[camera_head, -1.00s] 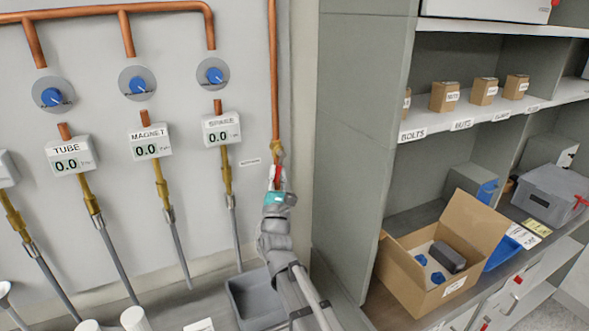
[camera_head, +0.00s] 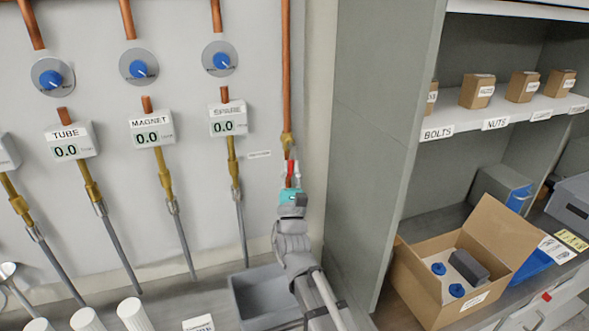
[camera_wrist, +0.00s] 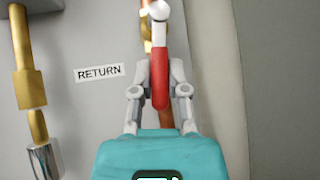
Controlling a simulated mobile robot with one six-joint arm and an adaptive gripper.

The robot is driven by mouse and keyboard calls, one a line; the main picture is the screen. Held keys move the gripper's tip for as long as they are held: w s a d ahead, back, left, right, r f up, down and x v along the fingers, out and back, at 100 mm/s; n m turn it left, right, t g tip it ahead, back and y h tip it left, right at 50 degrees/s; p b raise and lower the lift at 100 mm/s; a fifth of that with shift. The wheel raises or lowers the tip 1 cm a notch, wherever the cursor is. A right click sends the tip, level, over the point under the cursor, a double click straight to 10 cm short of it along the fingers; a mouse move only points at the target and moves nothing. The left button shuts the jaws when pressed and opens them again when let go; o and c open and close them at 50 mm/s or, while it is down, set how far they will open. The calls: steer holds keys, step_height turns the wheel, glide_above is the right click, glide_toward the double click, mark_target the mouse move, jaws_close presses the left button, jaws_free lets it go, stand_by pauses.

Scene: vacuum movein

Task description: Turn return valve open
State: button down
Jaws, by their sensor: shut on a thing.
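The return valve has a red handle (camera_wrist: 160,78) that hangs straight down along the copper pipe. In the head view the red handle (camera_head: 291,168) is small, just below a brass fitting (camera_head: 287,140) on the right-hand pipe. My gripper (camera_wrist: 160,70) has its two grey fingers on either side of the handle and is shut on it. My gripper (camera_head: 291,180) reaches up from below in the head view. The label reading RETURN (camera_wrist: 99,73) is on the wall left of the handle.
Blue knobs (camera_head: 220,59) and gauges (camera_head: 229,119) reading 0.0 line the wall to the left. A grey bin (camera_head: 262,296) stands below. A grey cabinet side (camera_head: 380,130) is close on the right, with an open cardboard box (camera_head: 420,294) on its shelf.

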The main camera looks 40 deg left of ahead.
steer(key=c, duration=0.6)
jaws_free()
steer(key=shift+w, duration=0.1)
steer(key=shift+c, duration=0.2)
steer(key=c, duration=0.4)
steer(key=shift+s+d+r+m+t+h+p, duration=0.25)
steer(key=shift+s+r+m+t+h, duration=0.1)
steer(key=shift+m, duration=0.25)
steer(key=shift+s+d+r+m+t+h+p, duration=0.1)
steer(key=shift+s+r+m+t+h+p, duration=0.2)
steer(key=shift+m, duration=0.3)
jaws_close()
steer(key=s+r+m+h+p, duration=0.4)
steer(key=s+m+h+p, duration=0.3)
steer(key=m+h+p, duration=0.8)
steer(key=s+f+m+g+p, duration=0.1)
steer(key=s+f+m+g, duration=0.2)
steer(key=s+m+g, duration=0.2)
steer(key=shift+s+a+f+m, duration=0.2)
steer(key=shift+s+m, duration=1)
steer(key=shift+s, duration=0.65)
steer(key=shift+h, duration=0.25)
